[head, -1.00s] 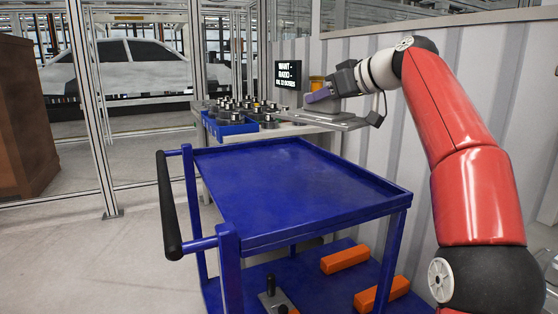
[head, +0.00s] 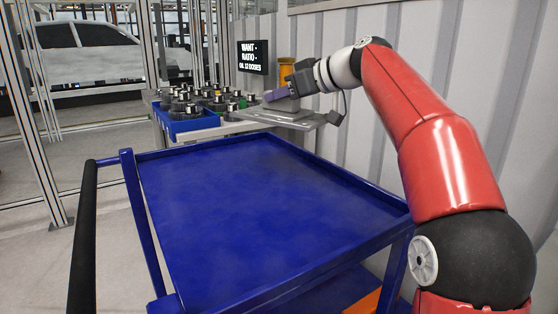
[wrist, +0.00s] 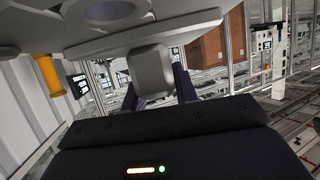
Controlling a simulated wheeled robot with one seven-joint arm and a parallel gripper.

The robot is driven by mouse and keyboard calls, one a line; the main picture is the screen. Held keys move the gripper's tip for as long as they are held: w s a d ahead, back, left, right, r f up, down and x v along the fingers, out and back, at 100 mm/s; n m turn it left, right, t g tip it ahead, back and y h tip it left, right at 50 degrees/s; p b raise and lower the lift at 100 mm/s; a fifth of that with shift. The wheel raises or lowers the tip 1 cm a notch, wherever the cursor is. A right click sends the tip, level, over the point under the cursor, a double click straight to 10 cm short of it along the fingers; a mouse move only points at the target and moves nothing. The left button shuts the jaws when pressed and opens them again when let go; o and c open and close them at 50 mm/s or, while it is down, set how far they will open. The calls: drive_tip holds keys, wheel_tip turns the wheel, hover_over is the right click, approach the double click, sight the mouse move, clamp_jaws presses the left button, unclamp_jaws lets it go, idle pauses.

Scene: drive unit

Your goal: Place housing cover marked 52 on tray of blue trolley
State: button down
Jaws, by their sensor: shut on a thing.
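My gripper (head: 280,95) is shut on a grey housing cover (head: 288,115), a flat metal plate. In the wrist view the cover (wrist: 152,72) shows as a light grey block and plate between the dark fingers. No number is readable on it. The gripper and cover are beyond the trolley's far edge, near the grey bench. The blue trolley's top tray (head: 240,215) is empty, with a low raised rim, and lies between me and the bench.
A blue bin (head: 188,126) and several round dark parts stand on the bench behind the tray. A black screen (head: 252,57) and a yellow cylinder (head: 288,72) are behind. A black trolley handle (head: 83,240) is at left. A corrugated wall (head: 480,120) bounds the right.

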wheel_tip(320, 180, down, 14)
drive_tip(key=b, duration=0.2)
drive_tip(key=shift+b, duration=0.4)
drive_tip(key=shift+f, duration=0.1)
drive_tip(key=shift+f, duration=0.1)
drive_tip(key=c, duration=1.1)
unclamp_jaws()
drive_tip(key=b+v, duration=0.1)
drive_tip(key=v, duration=1)
drive_tip(key=shift+d, duration=0.1)
drive_tip(key=shift+s+d+r, duration=0.2)
drive_tip(key=shift+d+r, duration=0.1)
drive_tip(key=shift+d, duration=0.05)
